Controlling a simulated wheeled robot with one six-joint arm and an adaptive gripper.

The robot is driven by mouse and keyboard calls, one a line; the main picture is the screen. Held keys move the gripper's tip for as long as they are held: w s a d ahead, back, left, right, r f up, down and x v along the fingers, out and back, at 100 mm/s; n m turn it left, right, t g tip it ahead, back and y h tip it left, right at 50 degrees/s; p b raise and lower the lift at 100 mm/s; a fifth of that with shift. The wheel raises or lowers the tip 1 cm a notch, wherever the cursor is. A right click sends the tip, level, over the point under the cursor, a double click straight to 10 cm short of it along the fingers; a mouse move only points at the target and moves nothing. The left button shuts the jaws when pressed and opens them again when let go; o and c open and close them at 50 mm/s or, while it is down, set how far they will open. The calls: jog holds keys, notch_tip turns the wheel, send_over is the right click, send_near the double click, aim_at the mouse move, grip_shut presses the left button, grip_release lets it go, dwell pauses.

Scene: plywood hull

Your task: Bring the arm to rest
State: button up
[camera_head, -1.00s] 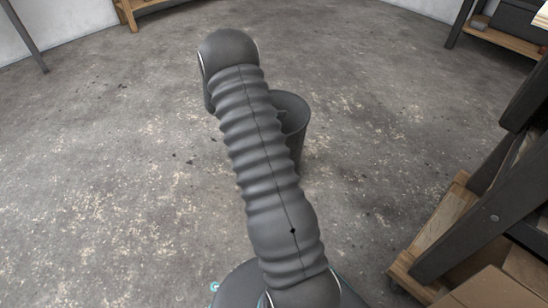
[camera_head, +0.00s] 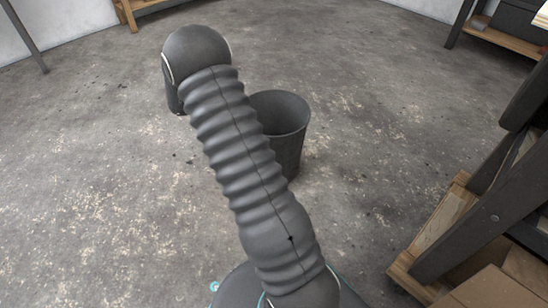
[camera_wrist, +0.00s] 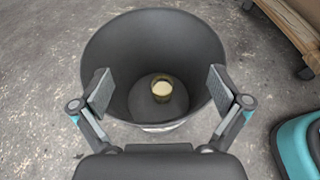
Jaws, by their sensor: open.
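My arm (camera_head: 232,140) reaches up and leftward over the floor in the head view; its far end bends down at the upper left. My gripper (camera_wrist: 158,92) shows in the wrist view with its two fingers wide apart and nothing between them. Beyond the fingers is a dark grey bin (camera_wrist: 110,50), seen from above. A small yellowish cylindrical thing with a pale top (camera_wrist: 161,90) lies inside at the bin's bottom. In the head view the bin (camera_head: 292,140) stands upright just right of my arm, partly hidden by it. The gripper itself is hidden in the head view.
A wooden shelf unit with dark posts (camera_head: 495,190) and cardboard boxes (camera_head: 490,288) stands close on the right. Other shelving (camera_head: 500,38) stands at the back right, and a wooden piece (camera_head: 128,12) at the back left. The concrete floor (camera_head: 90,180) on the left is clear.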

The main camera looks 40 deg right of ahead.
jog(key=shift+a+r, duration=0.15)
jog(key=shift+a, duration=0.25)
